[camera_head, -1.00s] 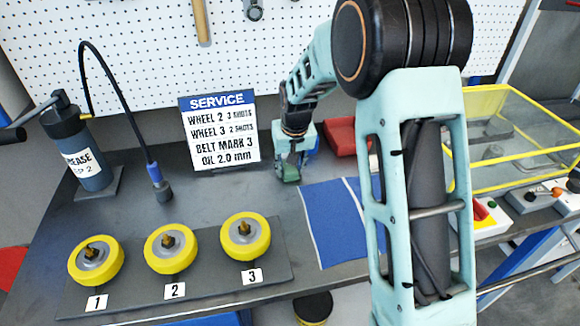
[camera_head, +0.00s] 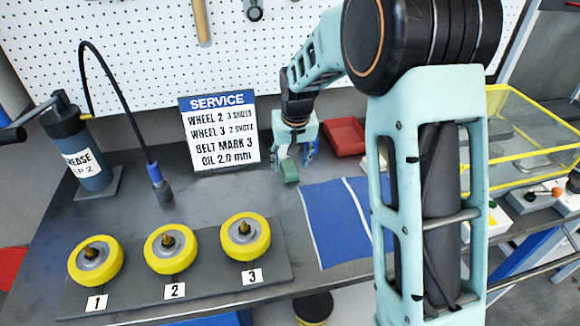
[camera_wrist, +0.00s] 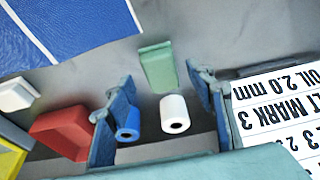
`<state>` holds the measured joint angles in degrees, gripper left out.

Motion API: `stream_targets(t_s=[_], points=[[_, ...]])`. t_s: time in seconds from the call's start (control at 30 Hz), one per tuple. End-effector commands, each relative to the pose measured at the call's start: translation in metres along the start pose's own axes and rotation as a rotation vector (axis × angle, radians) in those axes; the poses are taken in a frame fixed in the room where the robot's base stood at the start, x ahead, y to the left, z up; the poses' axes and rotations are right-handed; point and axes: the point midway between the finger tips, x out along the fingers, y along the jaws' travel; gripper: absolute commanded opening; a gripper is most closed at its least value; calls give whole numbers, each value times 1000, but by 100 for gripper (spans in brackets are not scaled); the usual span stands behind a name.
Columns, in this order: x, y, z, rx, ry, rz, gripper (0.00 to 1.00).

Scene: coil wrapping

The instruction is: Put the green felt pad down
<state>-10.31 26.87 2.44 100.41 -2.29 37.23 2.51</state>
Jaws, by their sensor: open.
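The green felt pad (camera_head: 290,171) is a small block on the grey bench, left of the blue mat's back corner. It also shows in the wrist view (camera_wrist: 158,66), just beyond and between the fingertips. My gripper (camera_head: 297,158) is open right at the pad, on its back side. In the wrist view, a gap shows between the pad and each of my gripper's fingers (camera_wrist: 160,88). Nothing is visibly held.
A blue mat (camera_head: 328,222) lies to the right and front. A red tray (camera_head: 345,137) is behind right, the service sign (camera_head: 219,134) left. A white cylinder (camera_wrist: 174,114) and a blue one (camera_wrist: 127,122) show between the fingers. Yellow wheels (camera_head: 246,236) stand in front left.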

Motion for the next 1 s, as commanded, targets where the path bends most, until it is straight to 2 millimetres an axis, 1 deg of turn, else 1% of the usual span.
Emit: stream_targets(t_s=[0.03, 0.2, 0.3, 0.4, 0.57, 0.87, 0.93, 1.0], points=[[-13, 0, -2, 0, 6, 0, 50], [-50, 0, -1, 0, 5, 0, 50], [-67, 0, -1, 0, 4, 0, 50], [-79, 0, -1, 0, 3, 0, 50], [-87, 0, 0, 0, 0, 0, 50], [-88, 0, 0, 0, 2, -1, 50], [-92, -3, -6, 8, 19, -7, 50], [-102, -12, -19, 27, 68, -23, 50]])
